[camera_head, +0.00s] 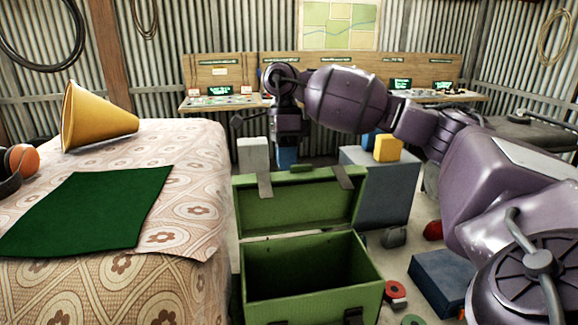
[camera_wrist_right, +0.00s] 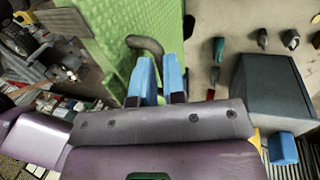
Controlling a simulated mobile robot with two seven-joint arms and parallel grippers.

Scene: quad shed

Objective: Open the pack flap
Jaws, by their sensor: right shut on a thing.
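The green pack (camera_head: 315,308) stands on the floor, its dark inside showing empty. Its flap (camera_head: 300,208) is raised at the back edge, standing steeply and leaning back. Two dark straps cross the flap's upper edge. My right gripper (camera_head: 288,157) is just behind that edge, its blue fingers partly hidden by the flap. In the right wrist view, the blue fingers (camera_wrist_right: 160,78) are shut on the grey curved handle (camera_wrist_right: 147,43) at the green flap (camera_wrist_right: 118,35). The exact contact is partly hidden. My left gripper is not in view.
A bed (camera_head: 190,255) with a green cloth (camera_head: 90,210) and yellow cone (camera_head: 92,118) stands left. A grey box (camera_head: 385,190) with a yellow block (camera_head: 388,147) stands behind right. A blue box (camera_head: 440,280) and small items lie on the floor to the right.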

